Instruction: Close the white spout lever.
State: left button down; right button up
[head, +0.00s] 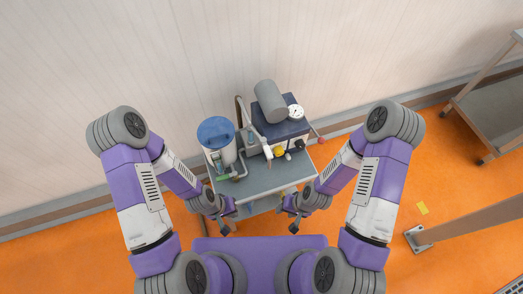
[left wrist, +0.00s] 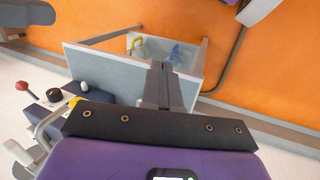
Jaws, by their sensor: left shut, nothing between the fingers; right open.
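A machine with a dark blue box (head: 292,122) and a grey cylinder (head: 270,101) stands at the back of a small grey table. The white lever itself is too small to tell apart there. In the left wrist view, a pale bent tube (left wrist: 42,128) shows at the lower left. My left gripper (head: 226,231) is shut and empty near the table's front left, apart from the spout. Its closed fingers (left wrist: 157,84) show over the tabletop. My right gripper (head: 294,229) is open at the front right.
A blue-lidded container (head: 216,131) stands left of the spout. A yellow knob (head: 279,151) and a red knob (head: 320,140) are on the machine's front and right. The table's front top (head: 262,181) is clear. A grey cart (head: 494,110) stands far right.

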jog(key=shift+o, duration=0.5)
pick_arm(q)
jog(key=w+r+n+t+h+b, duration=0.1)
jog(key=w+r+n+h+b, duration=0.1)
jog(key=w+r+n, duration=0.5)
jog(key=w+a+r+n+t+h+b, duration=0.1)
jog(key=w+r+n+h, duration=0.1)
jog(key=w+r+n, duration=0.5)
notch_tip(320, 180, up, 4)
jog(key=n, duration=0.5)
jog(key=shift+h+b, duration=0.4)
pick_arm(e)
notch_tip(320, 180, down, 4)
jog(key=shift+w+r, duration=0.1)
pick_arm(q)
jog(key=b, duration=0.4)
send_near(266, 149)
jog(key=shift+d+f, duration=2.05)
jog(key=shift+f, duration=0.65)
jog(key=shift+s, duration=0.45)
pick_arm(e)
notch_tip(266, 149, down, 4)
jog(key=shift+f, duration=0.2)
